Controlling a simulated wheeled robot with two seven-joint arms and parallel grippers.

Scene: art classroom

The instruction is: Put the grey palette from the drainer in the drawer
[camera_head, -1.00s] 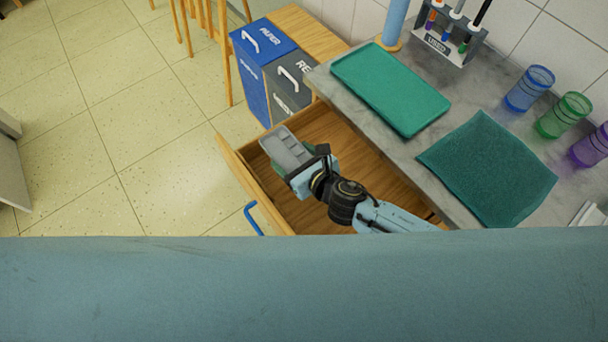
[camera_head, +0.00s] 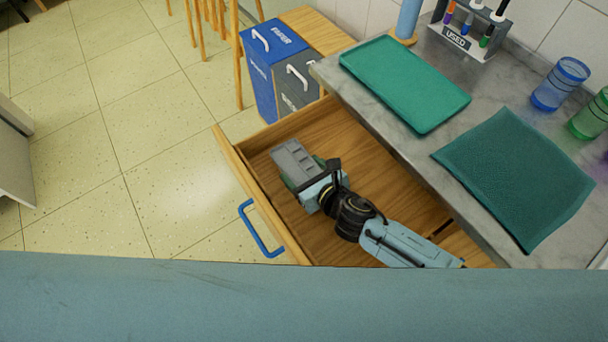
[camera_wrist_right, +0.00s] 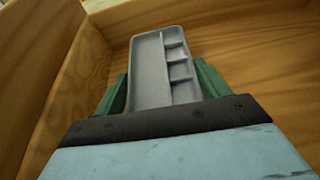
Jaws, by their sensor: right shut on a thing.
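The grey palette (camera_head: 293,158) is a small tray with a long well and several small compartments. It is in my right gripper (camera_head: 308,172), inside or just above the open wooden drawer (camera_head: 370,165). In the right wrist view the green fingers of my right gripper (camera_wrist_right: 165,92) stand on both sides of the palette (camera_wrist_right: 150,70), shut on it, with the drawer walls (camera_wrist_right: 75,95) around. I cannot tell if the palette touches the drawer floor. The drawer has a blue handle (camera_head: 258,232). My left gripper is not in view.
A green tray (camera_head: 405,85) and a dark green mat (camera_head: 515,175) lie on the grey counter (camera_head: 420,150) above the drawer. Blue and green cups (camera_head: 560,84) and a marker rack (camera_head: 465,35) stand behind. Blue and grey bins (camera_head: 262,75) stand beyond the drawer.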

